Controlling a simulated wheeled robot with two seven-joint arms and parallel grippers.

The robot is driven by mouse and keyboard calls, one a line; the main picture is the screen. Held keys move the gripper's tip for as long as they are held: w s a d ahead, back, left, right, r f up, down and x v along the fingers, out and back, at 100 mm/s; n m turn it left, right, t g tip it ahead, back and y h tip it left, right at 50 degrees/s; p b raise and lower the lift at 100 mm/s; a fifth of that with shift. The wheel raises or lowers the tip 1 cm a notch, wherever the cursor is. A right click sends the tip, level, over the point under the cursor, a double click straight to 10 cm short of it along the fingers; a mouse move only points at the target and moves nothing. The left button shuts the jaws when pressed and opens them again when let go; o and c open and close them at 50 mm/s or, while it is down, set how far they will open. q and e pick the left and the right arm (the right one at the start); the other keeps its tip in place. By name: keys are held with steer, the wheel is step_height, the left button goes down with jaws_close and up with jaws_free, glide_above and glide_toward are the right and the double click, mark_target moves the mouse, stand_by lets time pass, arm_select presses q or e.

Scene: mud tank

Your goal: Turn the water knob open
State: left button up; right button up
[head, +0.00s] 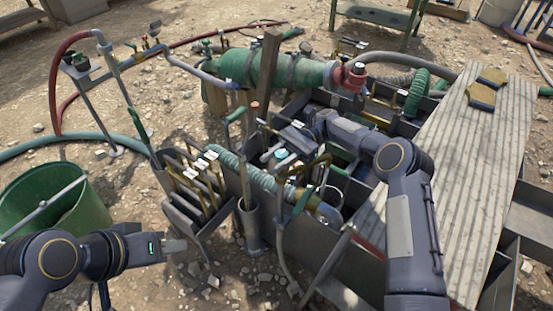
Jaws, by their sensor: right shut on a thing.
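My right gripper (291,138) reaches over the middle of the metal mud tank (345,270) from the right. It is shut on what appears to be the water knob, which the fingers mostly hide. A small teal round part (282,155) shows just below the fingers, and a grey pipe or handle lies beside them.
A ribbed teal hose (240,172) and upright metal plates (188,185) are left of the right gripper. A green cylinder (260,68) lies behind. A ridged board (480,150) with gloves (481,96) covers the tank's right side. A green bucket (85,213) stands behind my left arm.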

steer(key=o, duration=1)
steer(key=shift+c, duration=0.2)
steer(key=shift+r, duration=0.55)
steer(key=s+r+p, duration=0.4)
steer(key=s+r, duration=0.8)
steer(key=s, duration=0.2)
steer(key=shift+d, duration=0.15)
